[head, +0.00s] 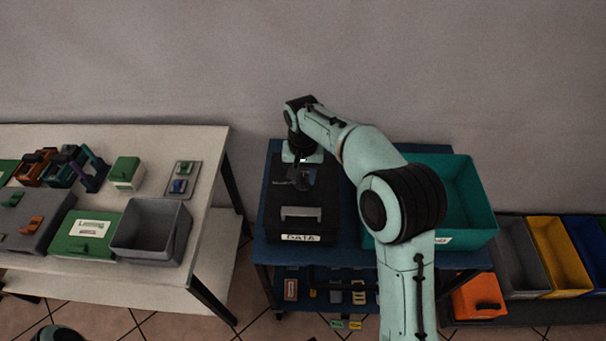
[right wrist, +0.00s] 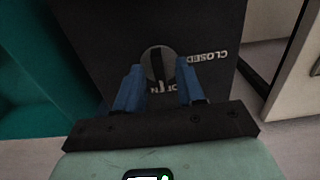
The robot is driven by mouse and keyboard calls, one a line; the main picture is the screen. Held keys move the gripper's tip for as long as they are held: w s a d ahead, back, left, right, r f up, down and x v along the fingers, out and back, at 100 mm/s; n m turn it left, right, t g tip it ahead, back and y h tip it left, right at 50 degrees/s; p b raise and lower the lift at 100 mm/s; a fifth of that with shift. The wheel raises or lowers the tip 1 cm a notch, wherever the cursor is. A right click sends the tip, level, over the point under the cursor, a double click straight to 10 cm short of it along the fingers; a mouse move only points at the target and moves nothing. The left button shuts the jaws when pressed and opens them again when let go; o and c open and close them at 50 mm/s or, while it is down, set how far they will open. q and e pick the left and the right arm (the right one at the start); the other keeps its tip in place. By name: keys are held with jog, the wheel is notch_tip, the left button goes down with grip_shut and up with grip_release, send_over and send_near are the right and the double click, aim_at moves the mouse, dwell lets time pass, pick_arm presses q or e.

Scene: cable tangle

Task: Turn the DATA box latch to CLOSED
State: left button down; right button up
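The DATA box (head: 285,226) is a dark box with a white DATA label on the blue cart. Its latch (right wrist: 158,64) is a round disc with a dark bar, seen from above in the right wrist view. The bar runs nearly up and down in that view, with its lower end towards the partly hidden OPEN lettering. The CLOSED lettering is to the right. My right gripper (right wrist: 159,83) is open and empty, its blue fingers on either side of the disc's lower part. Contact cannot be told. In the head view, the right gripper (head: 302,174) is over the box's far part. My left gripper is out of view.
A teal bin (head: 470,205) stands right of the DATA box, beneath my right arm. A white table (head: 150,283) with a grey bin (head: 150,252) and several small boxes is at left. Grey, yellow and blue bins (head: 555,258) are at far right.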

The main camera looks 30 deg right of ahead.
grip_shut()
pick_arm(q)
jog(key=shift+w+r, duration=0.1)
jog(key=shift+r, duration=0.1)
pick_arm(e)
jog(key=shift+n, duration=0.3)
jog(key=n+p, duration=0.2)
jog(key=n, duration=0.1)
jog(key=shift+r, duration=0.1)
jog(key=n+p, duration=0.1)
jog(key=n, duration=0.4)
jog(key=n+p, duration=0.2)
jog(key=n, duration=0.3)
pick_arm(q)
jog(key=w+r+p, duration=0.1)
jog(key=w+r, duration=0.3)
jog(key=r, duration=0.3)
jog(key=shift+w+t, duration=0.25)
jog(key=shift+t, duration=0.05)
pick_arm(e)
jog(key=shift+n, duration=2.2)
